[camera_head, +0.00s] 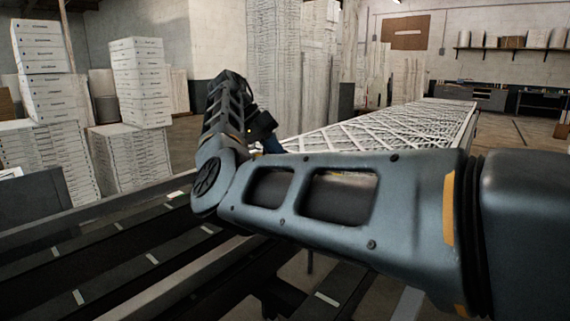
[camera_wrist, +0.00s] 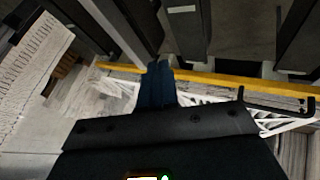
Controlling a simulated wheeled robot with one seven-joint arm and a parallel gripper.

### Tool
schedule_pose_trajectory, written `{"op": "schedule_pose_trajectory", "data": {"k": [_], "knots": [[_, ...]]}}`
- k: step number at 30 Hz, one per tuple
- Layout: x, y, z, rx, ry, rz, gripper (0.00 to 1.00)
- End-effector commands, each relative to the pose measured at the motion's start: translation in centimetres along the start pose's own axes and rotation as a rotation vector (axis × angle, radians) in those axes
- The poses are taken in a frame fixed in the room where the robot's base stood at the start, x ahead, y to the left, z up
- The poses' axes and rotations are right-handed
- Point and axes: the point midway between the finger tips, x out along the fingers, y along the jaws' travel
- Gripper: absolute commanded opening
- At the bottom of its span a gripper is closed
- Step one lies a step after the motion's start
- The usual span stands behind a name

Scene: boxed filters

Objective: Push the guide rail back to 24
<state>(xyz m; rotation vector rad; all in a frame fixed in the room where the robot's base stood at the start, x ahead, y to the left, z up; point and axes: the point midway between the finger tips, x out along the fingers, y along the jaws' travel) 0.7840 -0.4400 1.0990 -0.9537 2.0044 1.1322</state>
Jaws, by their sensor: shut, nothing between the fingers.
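A long yellow bar (camera_wrist: 225,79), which looks like the guide rail, crosses the wrist view from left to right. A black bent bracket (camera_wrist: 277,108) sits at its right end. My gripper (camera_wrist: 158,68) has its blue fingers together, with nothing between them. Its tips overlap the bar in the wrist view; I cannot tell whether they touch it. In the head view only a bit of the blue gripper (camera_head: 272,145) shows behind my arm, which hides most of the bar. No scale or number 24 is readable.
Dark slats with small white labels (camera_head: 152,258) run along the lower left. A white lattice-topped surface (camera_head: 400,128) extends to the back right. Stacks of white boxes (camera_head: 140,85) stand at the left. A wall shelf (camera_head: 510,48) is far off.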

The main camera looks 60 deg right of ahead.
Motion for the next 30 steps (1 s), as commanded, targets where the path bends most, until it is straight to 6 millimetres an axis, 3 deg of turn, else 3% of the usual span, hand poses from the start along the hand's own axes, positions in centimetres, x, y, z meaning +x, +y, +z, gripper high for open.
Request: {"op": "schedule_pose_trajectory", "data": {"k": [14, 22, 30], "knots": [[8.9, 0.1, 0.0, -0.001, 0.0, 0.002, 0.0], [10.3, 2.7, 0.0, 0.0, 0.001, 0.0, 0.0], [10.9, 3.6, 0.1, -0.002, 0.0, 0.001, 0.0]]}}
